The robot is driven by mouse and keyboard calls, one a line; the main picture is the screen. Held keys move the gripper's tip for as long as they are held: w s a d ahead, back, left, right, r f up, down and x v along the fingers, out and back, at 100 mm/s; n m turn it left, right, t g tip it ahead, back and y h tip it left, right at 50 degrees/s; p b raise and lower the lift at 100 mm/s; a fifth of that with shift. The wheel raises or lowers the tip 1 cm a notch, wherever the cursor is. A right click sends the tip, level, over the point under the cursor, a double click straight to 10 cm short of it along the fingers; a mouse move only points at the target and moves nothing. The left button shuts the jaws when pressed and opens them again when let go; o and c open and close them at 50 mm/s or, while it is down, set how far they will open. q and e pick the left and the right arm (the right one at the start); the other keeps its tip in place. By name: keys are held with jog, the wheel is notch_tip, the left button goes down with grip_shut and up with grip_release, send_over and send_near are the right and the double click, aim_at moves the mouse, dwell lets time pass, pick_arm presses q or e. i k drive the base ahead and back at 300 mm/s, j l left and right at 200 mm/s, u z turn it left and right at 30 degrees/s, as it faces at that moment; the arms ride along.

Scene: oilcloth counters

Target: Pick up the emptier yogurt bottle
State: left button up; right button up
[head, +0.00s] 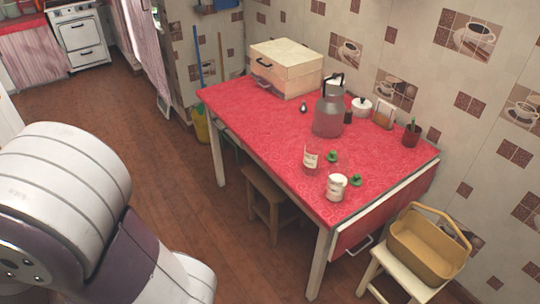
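Two yogurt bottles stand near the front right of the red table (260,130). The clear bottle (311,159) has a pale label, and the red cloth shows through its glass, so it looks the emptier one. The other bottle (337,187), nearer the front edge, looks white and fuller. One green cap (332,156) lies right of the clear bottle and another green cap (355,180) lies right of the white one. Part of my arm fills the lower left, well away from the table. Neither gripper is in view.
A grey milk can (329,108) stands behind the bottles. A cream box (286,68), a white pot (361,107) and a dark red cup (411,134) stand farther back. A stool (268,196) is under the table; a basket (430,242) sits on a stool at right.

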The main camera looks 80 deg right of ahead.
aim_at(314, 150)
jog(key=z, duration=3.5)
jog(key=i+j+z, duration=0.1)
jog(key=z, duration=0.3)
jog(key=j+z, duration=0.15)
jog(key=z, duration=0.3)
jog(key=i+j+z, duration=0.1)
jog(key=z, duration=0.3)
jog(key=j+z, duration=0.5)
jog(key=z, duration=0.35)
jog(key=j+z, duration=0.1)
jog(key=j, duration=0.35)
jog(key=k+j+z, duration=0.15)
jog(key=j, duration=0.25)
jog(key=k+j+z, duration=0.1)
jog(key=j, duration=0.3)
jog(key=k+j+z, duration=0.15)
jog(key=j, duration=0.25)
jog(key=k+j+z, duration=0.1)
jog(key=j, duration=0.3)
jog(key=k+j+z, duration=0.15)
jog(key=j, duration=0.25)
jog(key=k+j, duration=0.25)
jog(key=j, duration=0.2)
